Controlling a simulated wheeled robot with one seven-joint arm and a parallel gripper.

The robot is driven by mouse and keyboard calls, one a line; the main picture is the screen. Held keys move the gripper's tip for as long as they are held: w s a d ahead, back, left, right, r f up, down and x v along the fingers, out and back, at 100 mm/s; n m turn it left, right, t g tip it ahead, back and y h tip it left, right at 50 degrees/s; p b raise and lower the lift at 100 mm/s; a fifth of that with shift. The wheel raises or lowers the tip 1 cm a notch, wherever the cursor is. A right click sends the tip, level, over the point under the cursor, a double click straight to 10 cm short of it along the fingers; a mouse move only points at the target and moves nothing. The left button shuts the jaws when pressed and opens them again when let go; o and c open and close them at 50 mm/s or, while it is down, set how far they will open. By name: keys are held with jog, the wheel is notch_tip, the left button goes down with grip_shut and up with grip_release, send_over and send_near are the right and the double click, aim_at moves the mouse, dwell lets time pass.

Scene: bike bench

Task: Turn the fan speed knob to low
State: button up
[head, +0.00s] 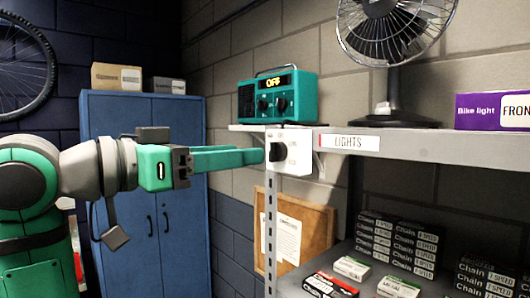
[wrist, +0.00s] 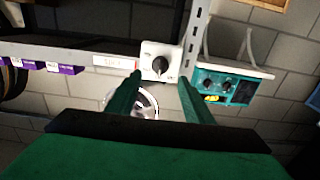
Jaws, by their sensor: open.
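A black knob (head: 278,151) sits on a white control box (head: 301,158) at the left end of the shelf. The lettering on the box is too small to read. In the wrist view the knob (wrist: 158,66) shows a pale pointer line on its face. My gripper (head: 262,155) reaches toward the knob from the left, its fingertips close to it. In the wrist view my gripper (wrist: 160,80) is open, with one finger on each side of the knob and nothing held. I cannot tell whether the fingers touch it. The fan (head: 395,40) stands on the shelf.
A teal radio (head: 278,98) stands on the shelf above the box. A "LIGHTS" label (head: 348,142) is on the shelf edge (head: 410,146). A purple bike light box (head: 490,111) is at right. Several chain boxes (head: 395,240) fill the lower shelf. A blue cabinet (head: 185,210) stands behind my arm.

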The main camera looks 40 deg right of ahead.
aim_at(270, 152)
jog(key=d, duration=0.7)
jog(key=shift+w, duration=0.4)
jog(key=shift+s, duration=0.2)
jog(key=c, duration=1)
